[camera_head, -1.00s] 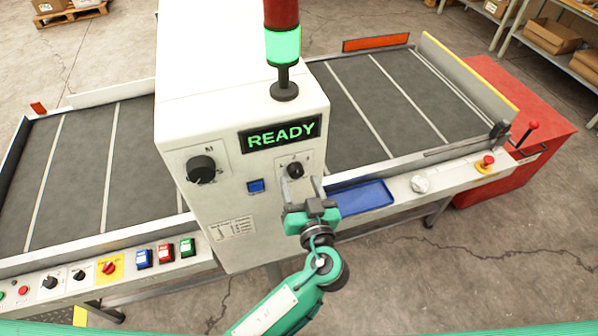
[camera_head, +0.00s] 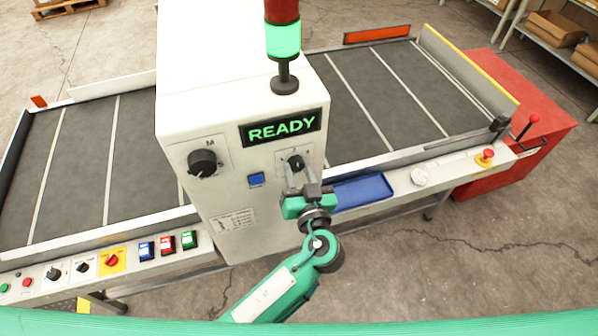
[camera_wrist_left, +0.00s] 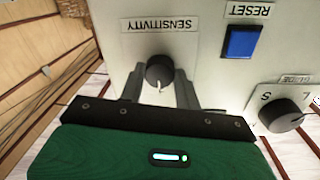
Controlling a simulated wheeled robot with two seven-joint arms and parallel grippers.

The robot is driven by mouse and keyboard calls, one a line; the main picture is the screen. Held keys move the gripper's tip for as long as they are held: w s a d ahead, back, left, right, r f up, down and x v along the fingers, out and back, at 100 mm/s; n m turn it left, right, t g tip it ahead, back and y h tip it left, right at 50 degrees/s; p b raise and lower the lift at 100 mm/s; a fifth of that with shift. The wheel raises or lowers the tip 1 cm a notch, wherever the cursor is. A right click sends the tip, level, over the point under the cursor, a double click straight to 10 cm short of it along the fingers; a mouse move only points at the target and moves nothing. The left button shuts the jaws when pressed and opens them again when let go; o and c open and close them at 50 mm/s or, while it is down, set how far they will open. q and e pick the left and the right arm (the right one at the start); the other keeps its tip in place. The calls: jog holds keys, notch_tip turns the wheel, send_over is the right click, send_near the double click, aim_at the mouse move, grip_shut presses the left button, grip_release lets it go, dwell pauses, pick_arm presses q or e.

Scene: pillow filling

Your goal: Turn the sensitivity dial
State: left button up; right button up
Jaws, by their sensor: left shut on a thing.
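The black sensitivity dial (camera_head: 295,162) sits on the front of the white machine housing, below the green READY display (camera_head: 281,129). In the left wrist view the dial (camera_wrist_left: 160,72) is beside its upside-down SENSITIVITY label (camera_wrist_left: 159,25), with a small light pointer mark on it. My left gripper (camera_head: 300,175) is shut on the dial, one grey finger on each side of it; the gripper also shows in the left wrist view (camera_wrist_left: 159,80). My right gripper is not in view.
A blue reset button (camera_head: 256,180) and a larger guide dial (camera_head: 203,163) are on the same panel. A blue tray (camera_head: 361,193) lies to the right of the housing. Dark conveyor belts (camera_head: 75,165) extend on both sides. A red emergency button (camera_head: 487,155) is at far right.

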pick_arm(q)
jog(key=shift+m, duration=1)
jog(key=m, duration=0.2)
jog(key=shift+r+m, duration=0.1)
jog(key=shift+m, duration=0.2)
jog(key=m, duration=0.3)
jog(key=shift+r, duration=0.1)
jog(key=shift+m+g+p, duration=0.3)
jog(key=shift+m+p, duration=0.4)
jog(key=shift+m, duration=1.1)
jog(key=o, duration=1)
